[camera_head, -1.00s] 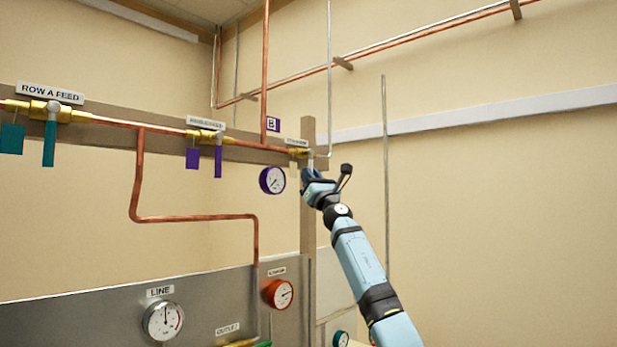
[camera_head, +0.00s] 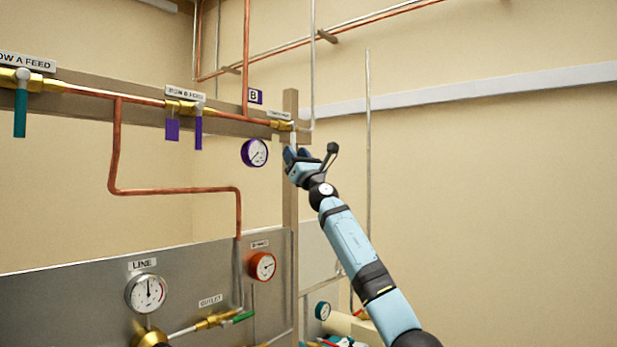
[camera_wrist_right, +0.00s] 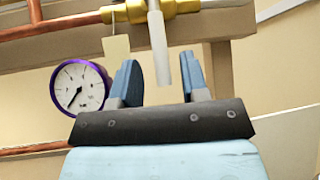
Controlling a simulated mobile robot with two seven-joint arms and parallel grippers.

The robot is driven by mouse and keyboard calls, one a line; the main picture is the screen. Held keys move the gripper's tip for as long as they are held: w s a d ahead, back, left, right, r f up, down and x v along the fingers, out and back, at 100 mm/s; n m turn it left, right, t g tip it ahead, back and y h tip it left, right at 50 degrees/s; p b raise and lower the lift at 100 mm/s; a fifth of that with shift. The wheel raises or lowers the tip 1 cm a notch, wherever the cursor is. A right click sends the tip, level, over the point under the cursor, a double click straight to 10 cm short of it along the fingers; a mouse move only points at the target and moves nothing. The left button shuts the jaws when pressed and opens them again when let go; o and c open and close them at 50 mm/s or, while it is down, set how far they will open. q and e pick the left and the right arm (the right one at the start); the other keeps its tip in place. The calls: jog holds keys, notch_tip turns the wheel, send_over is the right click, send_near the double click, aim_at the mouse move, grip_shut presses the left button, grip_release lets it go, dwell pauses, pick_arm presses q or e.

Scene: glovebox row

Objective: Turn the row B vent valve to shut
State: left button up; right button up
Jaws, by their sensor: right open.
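The brass vent valve (camera_head: 283,125) sits at the right end of the upper copper pipe, under a small label too blurred to read. In the right wrist view its brass body (camera_wrist_right: 150,9) is at the top, and its pale handle (camera_wrist_right: 158,50) hangs straight down. A blank cream tag (camera_wrist_right: 117,47) hangs left of the handle. My right gripper (camera_head: 291,153) is just below the valve. In the wrist view the right gripper (camera_wrist_right: 158,68) is open, with a blue finger on each side of the handle and gaps showing on both sides. My left gripper is out of view.
A purple-rimmed gauge (camera_head: 255,152) is close left of my gripper. The row B feed valve's purple handle (camera_head: 198,133) and row A's teal handle (camera_head: 20,114) hang further left. A wooden post (camera_head: 290,215) stands behind. Right of my arm is mostly bare wall.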

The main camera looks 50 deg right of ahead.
jog(key=b+v, duration=0.1)
jog(key=v, duration=1)
jog(key=shift+s+y+b, duration=0.15)
jog(key=shift+y+b, duration=0.15)
jog(key=shift+b, duration=0.1)
jog(key=shift+f, duration=0.1)
